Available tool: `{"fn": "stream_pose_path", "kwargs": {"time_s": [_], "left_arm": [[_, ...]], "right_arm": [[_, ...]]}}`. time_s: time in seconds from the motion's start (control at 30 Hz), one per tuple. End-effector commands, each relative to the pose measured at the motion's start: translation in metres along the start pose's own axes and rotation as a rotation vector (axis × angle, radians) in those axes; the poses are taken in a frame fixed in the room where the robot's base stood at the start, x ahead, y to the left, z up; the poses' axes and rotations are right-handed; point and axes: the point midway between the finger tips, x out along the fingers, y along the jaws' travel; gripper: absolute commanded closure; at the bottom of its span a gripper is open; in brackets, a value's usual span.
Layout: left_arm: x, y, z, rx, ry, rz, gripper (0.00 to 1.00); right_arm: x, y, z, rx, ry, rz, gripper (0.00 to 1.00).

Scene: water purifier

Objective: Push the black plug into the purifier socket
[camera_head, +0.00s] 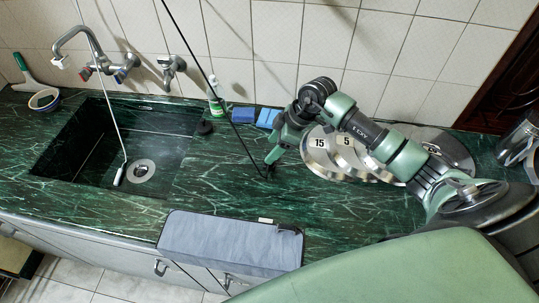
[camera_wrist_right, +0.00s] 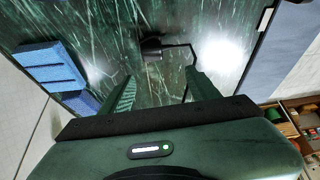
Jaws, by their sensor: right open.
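A small black piece, apparently the black plug (camera_wrist_right: 152,46), lies on the green marble counter in the right wrist view, ahead of my fingertips. A thin dark line bends away from it to the right. My right gripper (camera_wrist_right: 160,88) is open and empty, pointing down at the counter. In the head view the right gripper (camera_head: 271,168) is low over the counter, beside the lower end of a long black cable (camera_head: 211,85). A grey box (camera_head: 228,243) stands at the front edge; I cannot tell whether it is the purifier. No socket is discernible. My left gripper is not in view.
The sink (camera_head: 110,150) is at the left, with a metal tap (camera_head: 83,42) above it. Blue sponges (camera_head: 243,115) and a bottle (camera_head: 215,103) stand by the wall. Round metal lids (camera_head: 345,160) are right of my gripper. The counter front right of centre is clear.

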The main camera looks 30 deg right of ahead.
Motion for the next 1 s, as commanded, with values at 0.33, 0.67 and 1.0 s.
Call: {"fn": "stream_pose_path", "kwargs": {"time_s": [0.33, 0.67, 1.0], "left_arm": [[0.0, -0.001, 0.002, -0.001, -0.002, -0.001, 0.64], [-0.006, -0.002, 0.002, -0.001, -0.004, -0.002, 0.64], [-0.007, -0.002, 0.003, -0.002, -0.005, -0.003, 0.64]], "right_arm": [[-0.004, 0.006, 0.013, 0.035, -0.058, 0.01, 0.39], [0.02, 0.006, 0.014, 0.036, -0.055, 0.007, 0.39], [0.025, 0.007, 0.015, 0.034, -0.055, 0.008, 0.39]]}}
